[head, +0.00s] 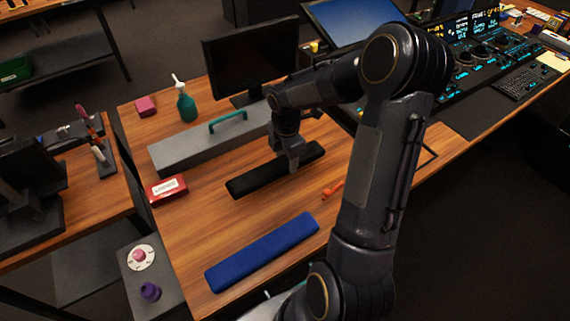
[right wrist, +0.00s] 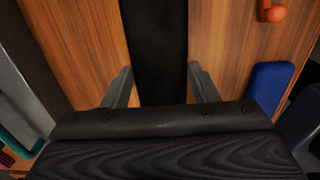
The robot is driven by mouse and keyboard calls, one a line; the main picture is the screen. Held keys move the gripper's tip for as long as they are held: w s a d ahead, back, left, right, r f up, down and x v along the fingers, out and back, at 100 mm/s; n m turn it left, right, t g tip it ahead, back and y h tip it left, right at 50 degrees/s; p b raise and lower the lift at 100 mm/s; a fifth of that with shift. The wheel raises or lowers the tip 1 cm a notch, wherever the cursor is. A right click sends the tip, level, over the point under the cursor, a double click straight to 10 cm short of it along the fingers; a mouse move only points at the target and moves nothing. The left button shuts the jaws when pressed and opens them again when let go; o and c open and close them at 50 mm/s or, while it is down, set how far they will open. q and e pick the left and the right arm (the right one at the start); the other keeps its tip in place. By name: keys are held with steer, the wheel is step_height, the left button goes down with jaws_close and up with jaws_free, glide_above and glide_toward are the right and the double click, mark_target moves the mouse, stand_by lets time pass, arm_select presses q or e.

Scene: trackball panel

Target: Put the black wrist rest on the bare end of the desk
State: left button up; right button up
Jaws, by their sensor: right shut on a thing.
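The black wrist rest (head: 258,179) is a long dark bar in the middle of the wooden desk (head: 189,231) in the head view. My right gripper (head: 291,166) reaches down over its right half and is shut on it. In the right wrist view the black wrist rest (right wrist: 159,50) runs between the two fingers of the gripper (right wrist: 160,88). I cannot tell whether it touches the desk or is slightly raised. My left gripper is not in view.
A blue wrist rest (head: 262,252) lies near the front edge. Wood is clear between the red box and blue rest.

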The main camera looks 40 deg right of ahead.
mark_target(285, 160)
steer(key=shift+w+f, duration=0.2)
steer(key=shift+f, duration=1.6)
steer(key=shift+f+b, duration=0.2)
steer(key=shift+b, duration=0.1)
steer(key=o, duration=1.1)
steer(key=shift+c, duration=0.2)
